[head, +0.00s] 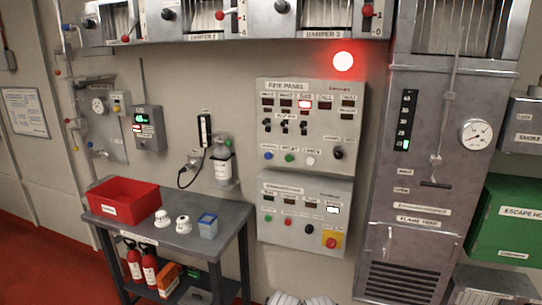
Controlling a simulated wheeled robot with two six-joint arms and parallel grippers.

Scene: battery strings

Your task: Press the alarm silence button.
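The grey fire panel (274,187) hangs on the wall in the middle of the head view. Its lower row holds a blue button (268,155), a green button (289,158), a white button (310,161) and a black knob (338,153). The labels by these are too small to read, so I cannot tell which one silences the alarm. One red window (305,104) on the panel is lit. A red lamp (343,61) glows on the wall above it. Neither of my grippers shows in the head view.
A second panel (265,232) with a red knob on yellow (331,240) hangs below. A grey table (225,220) with a red bin (123,201) stands left. A tall metal cabinet (415,180) stands right. Pale shapes at the bottom edge are unclear.

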